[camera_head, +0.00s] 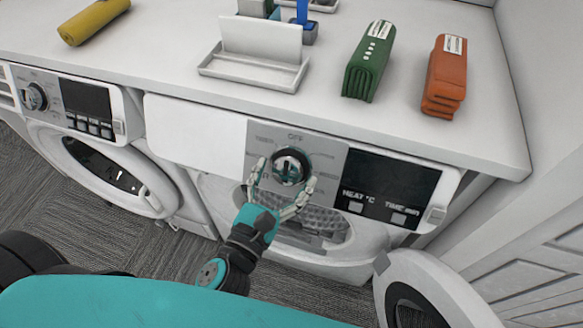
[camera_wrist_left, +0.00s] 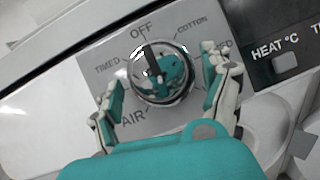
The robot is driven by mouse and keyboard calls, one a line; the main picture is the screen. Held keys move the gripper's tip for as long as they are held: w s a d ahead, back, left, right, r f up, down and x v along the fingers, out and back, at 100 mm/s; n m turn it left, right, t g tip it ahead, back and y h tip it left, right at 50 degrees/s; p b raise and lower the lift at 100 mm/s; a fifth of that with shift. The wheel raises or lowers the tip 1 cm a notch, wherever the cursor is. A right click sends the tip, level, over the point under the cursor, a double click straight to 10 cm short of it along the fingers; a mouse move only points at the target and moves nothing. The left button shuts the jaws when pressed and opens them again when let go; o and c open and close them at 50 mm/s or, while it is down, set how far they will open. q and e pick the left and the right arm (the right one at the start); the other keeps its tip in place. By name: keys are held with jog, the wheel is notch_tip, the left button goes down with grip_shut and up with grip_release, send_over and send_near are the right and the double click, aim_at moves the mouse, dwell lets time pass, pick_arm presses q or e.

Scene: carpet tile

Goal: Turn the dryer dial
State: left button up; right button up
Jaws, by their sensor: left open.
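The dryer (camera_head: 195,130) stands under the counter, with its door (camera_head: 425,295) swung open at the lower right. Its silver dial (camera_head: 291,166) sits on a grey panel marked OFF at the top. In the left wrist view the dial (camera_wrist_left: 158,72) has a dark pointer mark near OFF, with TIMED, COTTON and AIR printed around it. My left gripper (camera_head: 283,185) is open, its fingers to either side of the dial's lower part. In the left wrist view the fingers (camera_wrist_left: 168,88) stand apart from the dial, with gaps on both sides. My right gripper is not in view.
A washing machine (camera_head: 95,150) stands to the left. On the white counter (camera_head: 150,50) are a yellow rolled towel (camera_head: 93,20), a white tray (camera_head: 250,75), a green folded towel (camera_head: 369,62) and an orange one (camera_head: 445,78). A wall closes off the right side.

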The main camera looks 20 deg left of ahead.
pick_arm(q)
jog(key=shift+s, duration=0.1)
jog(key=shift+c, duration=0.3)
jog(key=c, duration=1.1)
jog(key=shift+r, duration=0.1)
jog(key=shift+r+m+h+p, duration=0.1)
jog(key=shift+m+h+p, duration=0.2)
jog(key=shift+m+p, duration=0.3)
jog(key=m+g+h+p, duration=0.1)
jog(key=m+p, duration=0.1)
jog(key=p, duration=0.1)
jog(key=m+g+h+p, duration=0.1)
jog(key=m+p, duration=0.2)
jog(key=p, duration=0.1)
jog(key=m+h+p, duration=0.1)
jog(key=m+p, duration=0.2)
jog(key=shift+a+r+g+p, duration=0.3)
jog(key=shift+a+g+p, duration=0.05)
jog(key=shift+g+p, duration=0.05)
jog(key=shift+f+m+h+p, duration=0.1)
jog(key=shift+m+h+p, duration=0.2)
jog(key=shift+m+p, duration=0.55)
jog(key=shift+f+g+p, duration=0.1)
jog(key=shift+g+p, duration=0.3)
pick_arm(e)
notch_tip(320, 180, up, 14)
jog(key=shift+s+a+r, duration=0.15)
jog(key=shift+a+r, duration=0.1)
